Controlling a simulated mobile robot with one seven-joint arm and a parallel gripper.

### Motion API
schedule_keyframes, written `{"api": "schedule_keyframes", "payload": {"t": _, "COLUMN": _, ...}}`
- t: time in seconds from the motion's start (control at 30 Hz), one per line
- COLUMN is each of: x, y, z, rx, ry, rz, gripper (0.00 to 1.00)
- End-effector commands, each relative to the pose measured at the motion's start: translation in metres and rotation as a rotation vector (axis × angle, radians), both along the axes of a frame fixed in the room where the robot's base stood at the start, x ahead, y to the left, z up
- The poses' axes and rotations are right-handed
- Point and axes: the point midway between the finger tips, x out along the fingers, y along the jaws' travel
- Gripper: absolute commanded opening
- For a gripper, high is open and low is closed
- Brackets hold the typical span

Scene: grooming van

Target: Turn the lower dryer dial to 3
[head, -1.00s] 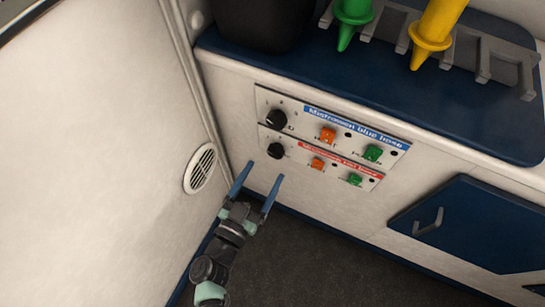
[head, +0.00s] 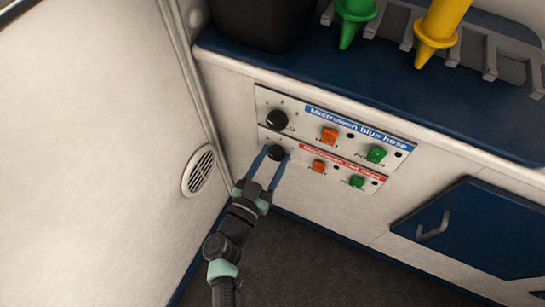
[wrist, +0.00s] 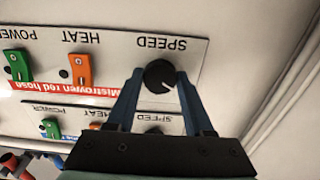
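The lower dryer dial (head: 276,153) is a black round knob on the panel with the red label. In the wrist view, which shows the panel upside down, it is the dial (wrist: 159,75) beside the word SPEED. My gripper (head: 274,158) is at this dial, with one blue finger on each side of it. In the wrist view the fingers (wrist: 160,82) are apart and flank the knob. I cannot tell whether they touch it. The number the dial points to is too small to read.
The upper dial (head: 276,120) sits close above, on the blue-labelled panel. Orange heat switches (head: 319,167) and green power switches (head: 357,182) lie to the right. A side wall with a round vent (head: 199,171) stands at left. A blue counter (head: 240,50) juts out above.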

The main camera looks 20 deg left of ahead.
Motion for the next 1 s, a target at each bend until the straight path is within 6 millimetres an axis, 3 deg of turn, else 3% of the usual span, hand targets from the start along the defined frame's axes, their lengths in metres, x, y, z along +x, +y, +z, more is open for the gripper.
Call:
{"api": "schedule_keyframes", "payload": {"t": 0.03, "x": -0.0002, "y": -0.0001, "z": -0.0001, "rx": 0.0, "ry": 0.0, "rz": 0.0, "gripper": 0.24}}
{"api": "schedule_keyframes", "payload": {"t": 0.17, "x": -0.0003, "y": -0.0001, "z": -0.0001, "rx": 0.0, "ry": 0.0, "rz": 0.0, "gripper": 0.01}}
{"api": "schedule_keyframes", "payload": {"t": 0.57, "x": -0.0005, "y": 0.0, "z": 0.0002, "rx": 0.066, "ry": -0.002, "rz": 0.0, "gripper": 0.0}}
{"api": "schedule_keyframes", "payload": {"t": 1.0, "x": -0.0004, "y": -0.0003, "z": 0.0, "rx": 0.421, "ry": -0.014, "rz": -0.001, "gripper": 0.0}}
